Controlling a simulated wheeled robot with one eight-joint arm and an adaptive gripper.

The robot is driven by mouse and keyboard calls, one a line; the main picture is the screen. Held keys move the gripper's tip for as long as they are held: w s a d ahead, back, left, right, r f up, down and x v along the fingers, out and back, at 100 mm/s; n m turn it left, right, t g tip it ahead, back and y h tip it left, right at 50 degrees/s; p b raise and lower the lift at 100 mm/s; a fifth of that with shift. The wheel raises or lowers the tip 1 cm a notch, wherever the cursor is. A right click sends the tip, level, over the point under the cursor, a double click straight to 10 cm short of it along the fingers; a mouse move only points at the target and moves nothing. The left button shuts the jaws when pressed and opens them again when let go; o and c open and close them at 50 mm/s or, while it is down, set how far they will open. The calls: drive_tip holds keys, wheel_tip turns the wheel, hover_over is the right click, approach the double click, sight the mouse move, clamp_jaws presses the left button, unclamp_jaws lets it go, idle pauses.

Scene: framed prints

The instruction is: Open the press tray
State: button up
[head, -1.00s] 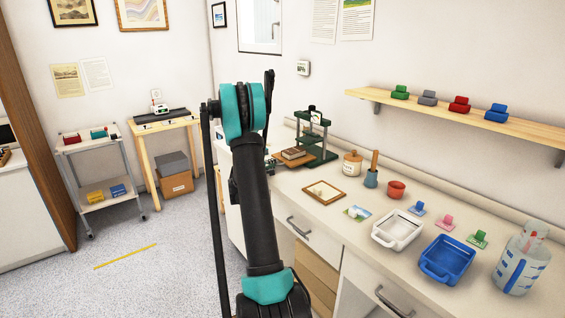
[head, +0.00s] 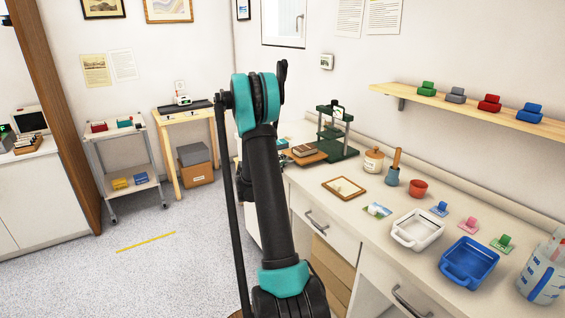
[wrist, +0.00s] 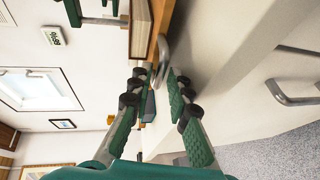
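The green press (head: 333,135) stands at the far end of the counter. Its wooden tray (head: 312,159) shows low at its front, with a brown book (head: 305,149) on it. In the wrist view, turned sideways, the tray's edge (wrist: 158,28) and book (wrist: 140,30) are at the top. A rounded grey metal handle (wrist: 160,60) shows at the tray's edge. My gripper (wrist: 160,82) is open, its green-padded fingers apart, with the handle just beyond the fingertips. I cannot tell whether they touch. In the head view my arm hides most of the gripper.
The counter (head: 345,220) also holds a wooden frame (head: 344,188), a jar (head: 373,160), a red pot (head: 418,189), a white tub (head: 417,229) and a blue tub (head: 469,262). A drawer handle (wrist: 290,95) juts out below the counter. Floor at left is open.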

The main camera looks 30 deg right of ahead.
drive_tip(key=shift+a, duration=0.1)
drive_tip(key=v, duration=1.1)
drive_tip(key=shift+s+a, duration=0.25)
drive_tip(key=shift+a, duration=0.05)
drive_tip(key=s+a+f+m+g+y, duration=0.1)
drive_tip(key=s+a+f+m+y, duration=0.1)
drive_tip(key=s+a+y, duration=0.5)
drive_tip(key=s+a+f+m+g+y, duration=0.1)
drive_tip(key=s+a+f+y, duration=0.4)
drive_tip(key=s+a, duration=1.1)
drive_tip(key=s+m+y, duration=0.1)
drive_tip(key=s, duration=0.9)
drive_tip(key=shift+s+a+f+m+g+y, duration=0.2)
drive_tip(key=shift+f+m+g+y, duration=0.1)
drive_tip(key=shift+g+y, duration=0.1)
drive_tip(key=shift+w, duration=0.1)
